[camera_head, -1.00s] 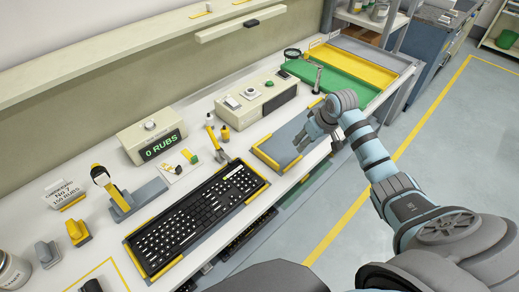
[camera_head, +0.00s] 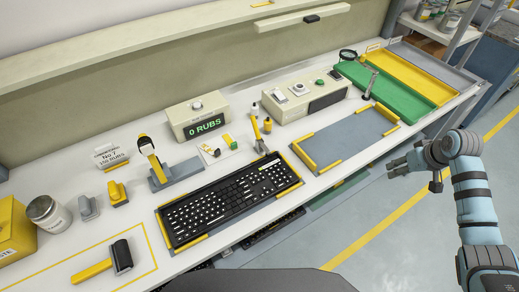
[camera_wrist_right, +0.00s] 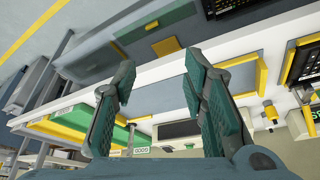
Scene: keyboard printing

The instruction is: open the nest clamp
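An empty grey nest plate (camera_head: 345,138) with yellow corner guides lies on the bench. A small upright metal lever (camera_head: 371,84) stands at its far right corner. A lever with a yellow handle (camera_head: 256,128) stands between this plate and the black keyboard (camera_head: 230,200), which lies in a holder with yellow guides. I cannot tell which lever is the nest clamp. My right gripper (camera_head: 392,168) is off the bench's front edge, right of the empty plate, touching nothing. In the right wrist view its two fingers (camera_wrist_right: 160,62) are spread with nothing between them. My left gripper is out of view.
A green tray (camera_head: 397,99) and a yellow tray (camera_head: 425,80) lie at the far right. A beige control box (camera_head: 305,95) and a display reading "0 RUBS" (camera_head: 203,126) stand behind. A yellow-handled roller (camera_head: 105,264) lies at front left. Open floor is right of the bench.

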